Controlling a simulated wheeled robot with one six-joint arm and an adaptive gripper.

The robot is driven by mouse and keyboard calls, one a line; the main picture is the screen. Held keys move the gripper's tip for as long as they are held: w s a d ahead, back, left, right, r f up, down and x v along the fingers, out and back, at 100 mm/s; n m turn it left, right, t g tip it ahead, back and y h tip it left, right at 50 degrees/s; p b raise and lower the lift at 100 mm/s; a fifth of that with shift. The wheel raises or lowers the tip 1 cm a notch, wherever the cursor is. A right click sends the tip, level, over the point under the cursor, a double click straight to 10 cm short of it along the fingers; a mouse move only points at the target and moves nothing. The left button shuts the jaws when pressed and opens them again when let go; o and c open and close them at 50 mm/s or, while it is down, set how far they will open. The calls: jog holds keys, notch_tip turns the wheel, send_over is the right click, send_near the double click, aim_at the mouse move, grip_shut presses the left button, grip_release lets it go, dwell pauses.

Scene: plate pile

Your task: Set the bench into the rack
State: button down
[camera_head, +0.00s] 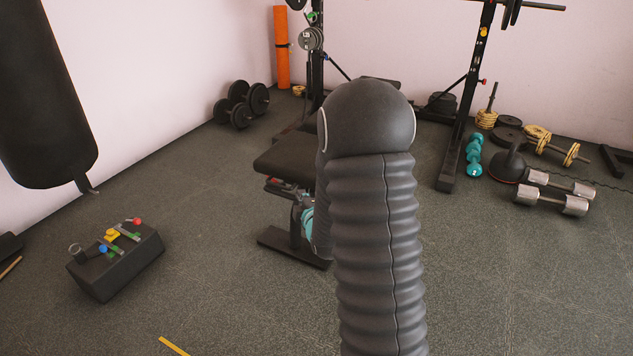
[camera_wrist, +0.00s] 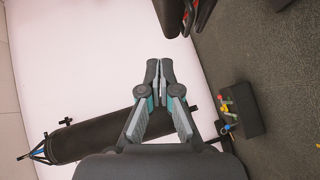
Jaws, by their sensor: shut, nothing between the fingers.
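The black padded bench (camera_head: 285,164) stands in the middle of the head view, with its foot bar (camera_head: 292,249) on the floor. My arm hides much of its right side. The dark rack stands behind it, with a right upright (camera_head: 465,105) and a left upright (camera_head: 317,65). The bench's far end appears to lie between the uprights, but my arm covers part of that area. My gripper (camera_wrist: 160,70) is shut and empty in the wrist view, its fingertips together. In the head view only a teal bit of it shows beside the bench's near end; contact cannot be told.
A black box (camera_head: 115,262) with coloured clips stands at left, below a hanging punching bag (camera_head: 45,100). Black dumbbells (camera_head: 241,104) lie by the left wall. Teal dumbbells (camera_head: 474,155), a kettlebell (camera_head: 508,165) and chrome dumbbells (camera_head: 552,195) lie at right.

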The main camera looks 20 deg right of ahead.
notch_tip(320, 180, down, 6)
jog(key=d+n+t, duration=0.2)
jog(key=d, duration=0.1)
send_near(305, 178)
jog(key=w+a, duration=0.2)
jog(key=w, duration=0.2)
jog(key=w+d, duration=0.1)
jog(key=w+d+p, duration=0.1)
jog(key=shift+d+n, duration=0.3)
jog(key=shift+d, duration=0.05)
